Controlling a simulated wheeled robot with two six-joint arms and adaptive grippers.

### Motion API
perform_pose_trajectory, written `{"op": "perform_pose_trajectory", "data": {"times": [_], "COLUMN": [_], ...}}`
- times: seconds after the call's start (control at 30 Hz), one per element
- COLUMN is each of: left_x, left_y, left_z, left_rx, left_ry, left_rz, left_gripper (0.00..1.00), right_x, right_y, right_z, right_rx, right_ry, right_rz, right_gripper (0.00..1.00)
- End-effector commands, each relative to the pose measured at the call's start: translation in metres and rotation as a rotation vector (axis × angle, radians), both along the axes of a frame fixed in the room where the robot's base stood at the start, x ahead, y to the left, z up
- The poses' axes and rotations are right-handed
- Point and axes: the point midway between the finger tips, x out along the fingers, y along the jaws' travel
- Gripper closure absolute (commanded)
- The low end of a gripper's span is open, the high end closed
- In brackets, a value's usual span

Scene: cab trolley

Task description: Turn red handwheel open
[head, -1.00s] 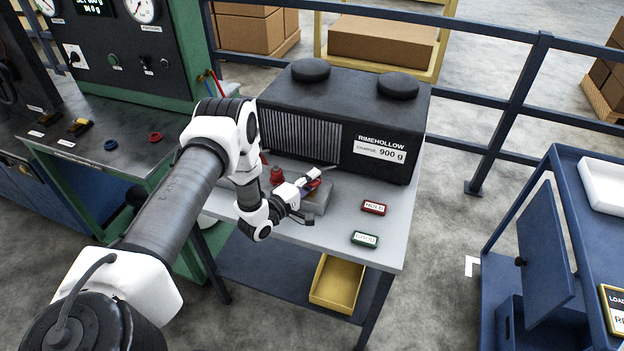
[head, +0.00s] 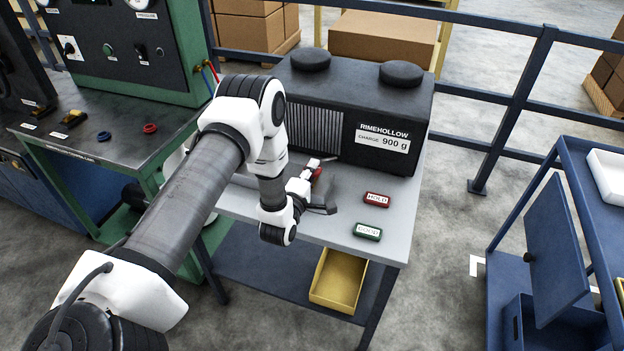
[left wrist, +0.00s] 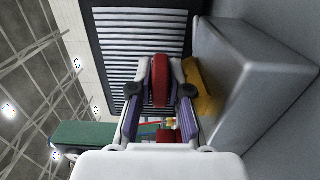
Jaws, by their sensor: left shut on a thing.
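The red handwheel (left wrist: 160,80) stands edge-on between the two fingers of my left gripper (left wrist: 160,95) in the left wrist view. The fingers are shut on it, one on each side. In the head view the left gripper (head: 316,168) is low over the grey table, in front of the black RIMEHOLLOW unit (head: 380,125). A bit of red (head: 317,174) shows at its fingers there; the arm hides most of the wheel. A brass-yellow part (left wrist: 203,90) sits just right of the wheel in the wrist view. My right gripper is in neither view.
A red HOLD block (head: 377,199) and a green GOOD block (head: 367,232) lie on the grey table (head: 395,215) right of the gripper. A yellow bin (head: 340,280) is on the shelf below. A green bench (head: 110,145) stands left, a blue trolley (head: 585,185) right.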

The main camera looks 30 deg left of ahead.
Motion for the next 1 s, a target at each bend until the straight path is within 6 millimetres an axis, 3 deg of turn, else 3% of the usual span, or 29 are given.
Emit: {"op": "perform_pose_trajectory", "data": {"times": [0.03,0.3,1.0], "left_x": [0.002,0.003,0.003], "left_y": [-0.003,-0.003,-0.001], "left_z": [-0.007,-0.005,-0.003], "left_rx": [0.001,0.001,-0.006], "left_ry": [-0.005,-0.008,-0.009], "left_rz": [0.037,0.293,0.950], "left_gripper": [1.00,1.00,1.00], "right_x": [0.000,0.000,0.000], "right_y": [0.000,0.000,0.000], "right_z": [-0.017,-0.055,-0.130], "right_rx": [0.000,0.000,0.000], "right_ry": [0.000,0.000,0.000], "right_rz": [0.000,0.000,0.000], "right_gripper": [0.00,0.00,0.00]}}
